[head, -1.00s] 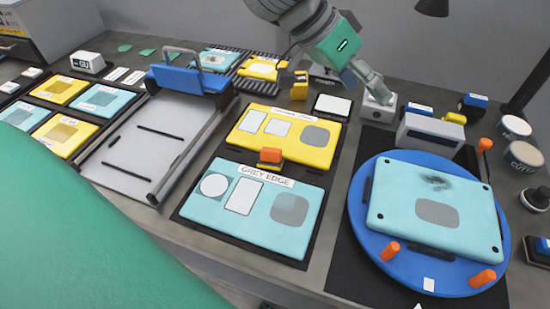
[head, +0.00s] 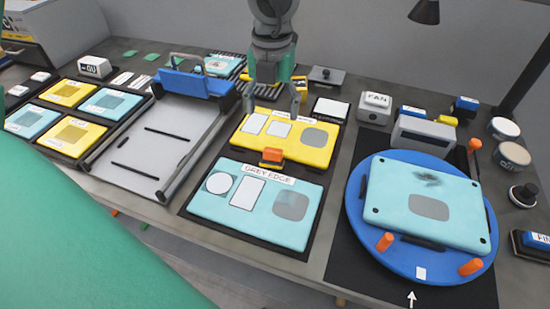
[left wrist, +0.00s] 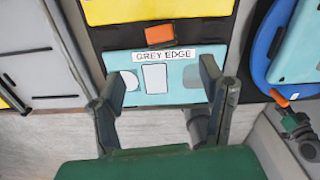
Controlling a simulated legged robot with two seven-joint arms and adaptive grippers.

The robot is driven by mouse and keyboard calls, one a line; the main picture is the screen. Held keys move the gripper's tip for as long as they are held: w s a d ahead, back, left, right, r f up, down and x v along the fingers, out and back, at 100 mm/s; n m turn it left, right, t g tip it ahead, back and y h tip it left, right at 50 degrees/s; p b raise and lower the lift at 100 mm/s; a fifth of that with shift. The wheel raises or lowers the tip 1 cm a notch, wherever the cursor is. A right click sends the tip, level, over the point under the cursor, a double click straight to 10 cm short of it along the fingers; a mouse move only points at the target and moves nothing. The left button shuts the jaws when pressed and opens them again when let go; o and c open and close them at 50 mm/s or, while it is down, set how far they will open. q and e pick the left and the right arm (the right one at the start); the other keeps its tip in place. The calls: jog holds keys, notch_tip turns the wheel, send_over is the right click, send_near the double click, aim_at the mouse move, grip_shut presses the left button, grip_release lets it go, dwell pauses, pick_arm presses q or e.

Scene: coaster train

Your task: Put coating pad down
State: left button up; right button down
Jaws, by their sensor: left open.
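No part in view is labelled as the coating pad. A small orange block (head: 272,155) on a dark base sits between the yellow panel (head: 312,158) and the teal GREY EDGE panel (head: 210,207), and it may be the pad. My left gripper (head: 275,106) is open and empty, pointing down near the yellow panel's far edge. In the left wrist view its two fingers (left wrist: 160,85) are spread apart, with the orange block (left wrist: 160,35) and the teal panel (left wrist: 182,94) beyond them.
A blue turntable (head: 362,234) on the right carries a teal plate (head: 455,215) with a dark smudge. A blue-topped tray (head: 150,160) and several cards lie left.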

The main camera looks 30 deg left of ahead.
pick_arm(q)
send_over(274, 151)
jog(key=a, duration=0.1)
notch_tip(274, 151, down, 7)
jog(key=shift+a+b, duration=0.15)
jog(key=shift+b, duration=0.2)
jog(key=shift+d+f, duration=0.65)
jog(key=shift+f, duration=0.1)
notch_tip(274, 151, down, 4)
jog(key=shift+a+f, duration=0.1)
jog(key=shift+f, duration=0.1)
jog(key=shift+a+f, duration=0.15)
jog(key=shift+a, duration=0.1)
jog(key=shift+s+d, duration=0.1)
jog(key=shift+d, duration=0.05)
jog(key=c, duration=1.2)
jog(key=shift+d, duration=0.25)
jog(key=shift+c, duration=1.3)
jog(key=r, duration=0.9)
jog(key=shift+a+r+p, duration=0.25)
jog(key=shift+r+p, duration=0.05)
jog(key=shift+r, duration=0.1)
jog(key=shift+d+r, duration=0.15)
jog(key=shift+r, duration=0.05)
